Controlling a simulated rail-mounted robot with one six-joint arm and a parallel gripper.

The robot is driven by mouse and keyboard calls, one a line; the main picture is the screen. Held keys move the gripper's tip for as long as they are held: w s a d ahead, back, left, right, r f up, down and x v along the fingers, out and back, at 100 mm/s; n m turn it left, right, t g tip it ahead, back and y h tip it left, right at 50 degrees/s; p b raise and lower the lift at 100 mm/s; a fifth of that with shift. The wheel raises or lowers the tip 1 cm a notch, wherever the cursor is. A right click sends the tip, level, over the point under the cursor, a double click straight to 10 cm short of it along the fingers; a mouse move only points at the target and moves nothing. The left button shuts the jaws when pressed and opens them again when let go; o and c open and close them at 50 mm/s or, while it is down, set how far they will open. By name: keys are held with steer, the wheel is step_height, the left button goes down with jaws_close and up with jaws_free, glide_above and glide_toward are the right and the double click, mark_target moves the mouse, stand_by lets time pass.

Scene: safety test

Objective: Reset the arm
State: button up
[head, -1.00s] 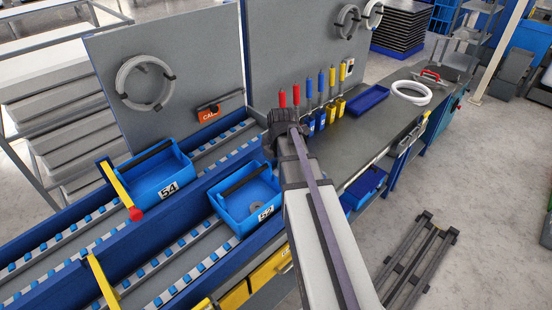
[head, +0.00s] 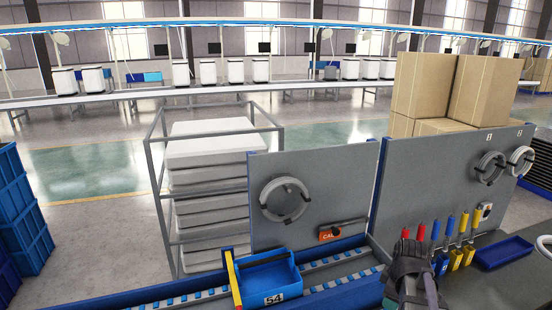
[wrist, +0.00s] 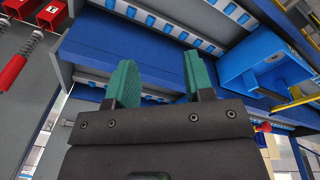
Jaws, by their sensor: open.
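My gripper (wrist: 158,82) shows in the wrist view with two teal fingers spread apart and nothing between them. In the head view, part of my dark arm (head: 410,268) rises at the lower right, in front of the workbench; the fingertips are hidden there. The wrist view shows the blue side of the conveyor (wrist: 120,50) beyond the fingers and a blue bin (wrist: 245,62) to their right.
A blue bin marked 54 (head: 268,278) sits on the roller track, beside a yellow bar (head: 233,278). Grey panels (head: 312,190) stand behind. Cardboard boxes (head: 485,90) are stacked behind the right panel.

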steer(key=s+a+f+m+b, duration=0.2)
steer(key=a+m, duration=0.1)
steer(key=a, duration=0.3)
steer(key=s+a+f+m+g+b, duration=0.1)
steer(key=s+a+f+m+b, duration=0.1)
steer(key=a, duration=0.4)
steer(key=s+a+f+m+b, duration=0.2)
steer(key=s+a+m, duration=0.1)
steer(key=a+m, duration=0.2)
steer(key=shift+s+a+f+g, duration=0.2)
steer(key=shift+a+f+g, duration=0.1)
steer(key=shift+a+f, duration=0.15)
stand_by(0.6)
steer(key=shift+a, duration=0.1)
steer(key=shift+c, duration=0.4)
stand_by(0.6)
